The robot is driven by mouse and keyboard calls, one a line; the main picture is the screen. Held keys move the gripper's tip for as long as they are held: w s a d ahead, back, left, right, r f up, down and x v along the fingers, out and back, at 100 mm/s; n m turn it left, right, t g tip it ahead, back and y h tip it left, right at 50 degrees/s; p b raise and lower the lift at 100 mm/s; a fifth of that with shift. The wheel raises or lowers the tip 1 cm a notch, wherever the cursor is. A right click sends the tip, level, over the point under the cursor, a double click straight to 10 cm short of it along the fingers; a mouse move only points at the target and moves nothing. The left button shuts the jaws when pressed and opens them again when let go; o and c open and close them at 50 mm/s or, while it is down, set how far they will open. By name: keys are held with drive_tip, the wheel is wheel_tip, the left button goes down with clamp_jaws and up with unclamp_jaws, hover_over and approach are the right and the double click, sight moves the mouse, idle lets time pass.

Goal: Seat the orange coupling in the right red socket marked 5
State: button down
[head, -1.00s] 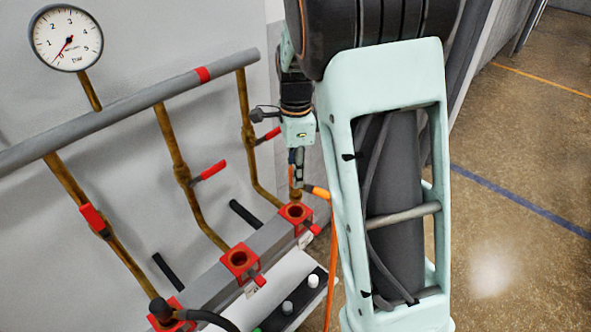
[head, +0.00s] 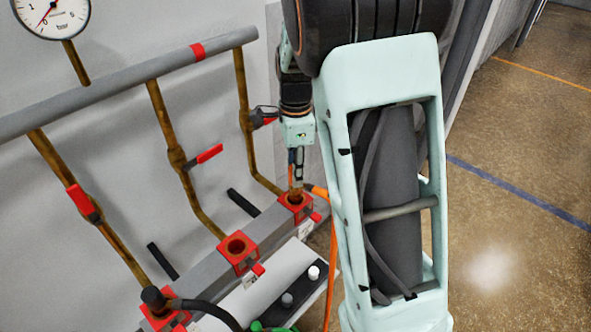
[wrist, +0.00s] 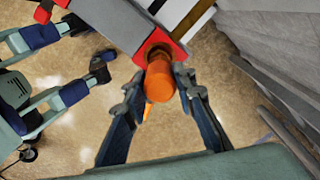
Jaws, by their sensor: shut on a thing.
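The orange coupling (wrist: 160,82) is between the fingers of my gripper (wrist: 160,86) in the wrist view, and the gripper is shut on it. The right red socket (head: 308,212) is at the far right end of the grey bar in the head view. My gripper (head: 296,177) is upright directly over this socket, with the coupling's lower end at its mouth. In the wrist view the red socket (wrist: 137,54) lies just beyond the coupling and is partly covered by it. I cannot tell how deep the coupling sits. The marking 5 is not readable.
An orange hose (head: 332,262) hangs right of the socket. The middle red socket (head: 237,247) is empty. The left red socket (head: 160,318) holds a black hose fitting (head: 154,298). Brown pipes with red valve handles (head: 210,153) rise behind. A dark strip with knobs (head: 290,304) lies in front.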

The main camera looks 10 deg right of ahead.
drive_tip(key=shift+f+b, duration=1.1)
drive_tip(key=shift+f, duration=0.75)
drive_tip(key=shift+f, duration=0.3)
drive_tip(key=c, duration=1.5)
unclamp_jaws()
wheel_tip(320, 180, up, 12)
drive_tip(key=shift+r, duration=0.1)
